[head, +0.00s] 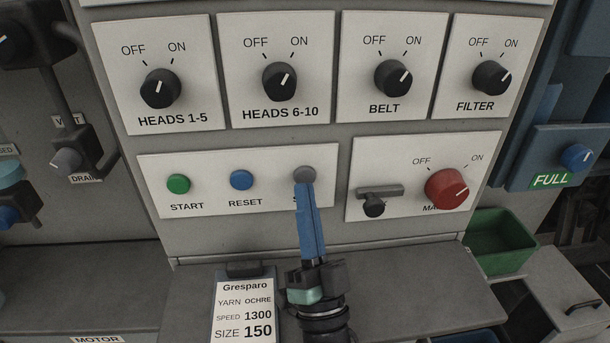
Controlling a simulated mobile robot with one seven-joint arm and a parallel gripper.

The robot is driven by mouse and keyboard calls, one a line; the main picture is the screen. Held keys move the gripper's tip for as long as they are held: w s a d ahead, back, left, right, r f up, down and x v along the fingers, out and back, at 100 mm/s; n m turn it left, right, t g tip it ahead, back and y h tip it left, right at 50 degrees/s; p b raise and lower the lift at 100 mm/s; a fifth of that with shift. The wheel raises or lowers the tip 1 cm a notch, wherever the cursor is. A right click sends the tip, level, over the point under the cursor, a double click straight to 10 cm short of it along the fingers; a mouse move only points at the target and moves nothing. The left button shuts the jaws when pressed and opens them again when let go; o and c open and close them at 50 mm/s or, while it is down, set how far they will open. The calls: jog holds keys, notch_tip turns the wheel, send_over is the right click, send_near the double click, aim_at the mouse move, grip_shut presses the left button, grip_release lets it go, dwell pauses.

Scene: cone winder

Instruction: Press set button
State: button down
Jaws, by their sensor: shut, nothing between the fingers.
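The set button is a grey round button (304,175) on the white plate to the right of the green START button (178,184) and the blue RESET button (241,180). Its label is mostly hidden behind my gripper, with only a first letter like "S" showing. My gripper (304,190) has blue fingers closed together, with nothing between them. The fingertips overlap the lower edge of the grey button in the head view. I cannot tell whether they touch it or whether the button is pushed in.
Dark knobs sit in a row above, including HEADS 6-10 (279,81). A red knob (447,189) and a small dark lever (375,205) are on the plate to the right. A Gresparo card (243,311) stands below, left of my wrist. A green bin (501,242) is at right.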

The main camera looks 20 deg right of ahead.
jog(key=s, duration=0.2)
jog(key=s+a+p, duration=0.1)
jog(key=s, duration=0.2)
jog(key=shift+a+r, duration=0.1)
jog(key=shift+a, duration=0.1)
dwell(0.3)
dwell(0.6)
jog(key=w+a+r+n+p, duration=0.1)
jog(key=w+a+r+p, duration=0.15)
jog(key=r, duration=1.05)
jog(key=w+a+r+n+p, duration=0.1)
jog(key=a+r+n+p, duration=0.2)
jog(key=r, duration=1.1)
jog(key=s+a+r+n+y+p, duration=0.2)
jog(key=s+a+r+p, duration=0.1)
jog(key=r, duration=0.6)
jog(key=s+a+r+n+y+p, duration=0.2)
jog(key=s+a+r+n+p, duration=0.1)
jog(key=r, duration=0.5)
jog(key=shift+s+a+r+t+y, duration=0.35)
jog(key=shift+s+a, duration=0.3)
jog(key=shift+a, duration=0.4)
